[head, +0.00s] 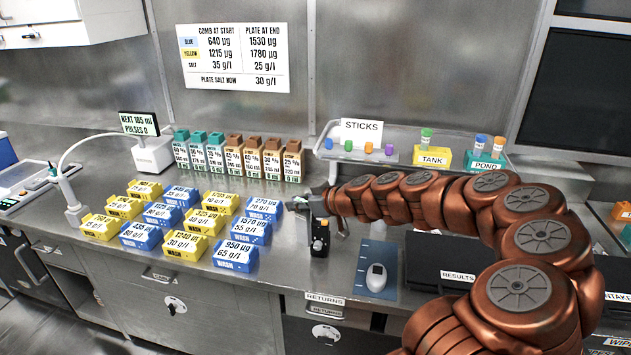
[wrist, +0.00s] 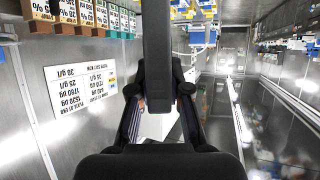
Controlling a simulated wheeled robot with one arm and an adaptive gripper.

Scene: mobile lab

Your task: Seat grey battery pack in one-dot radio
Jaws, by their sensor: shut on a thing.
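My gripper (head: 306,203) is at the end of my copper-coloured arm, above the counter beside the wash boxes. In the wrist view my gripper (wrist: 159,92) is shut, its two fingers on either side of a long dark block (wrist: 157,45). I take this block for the grey battery pack, but its colour reads nearly black and its far end is cut off. A small black device with orange parts (head: 320,238), probably a radio, stands upright just below and right of the gripper. Its dots are too small to read. I cannot tell whether the block touches it.
Several yellow and blue wash boxes (head: 234,257) stand close on the left. The front counter strip is clear.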

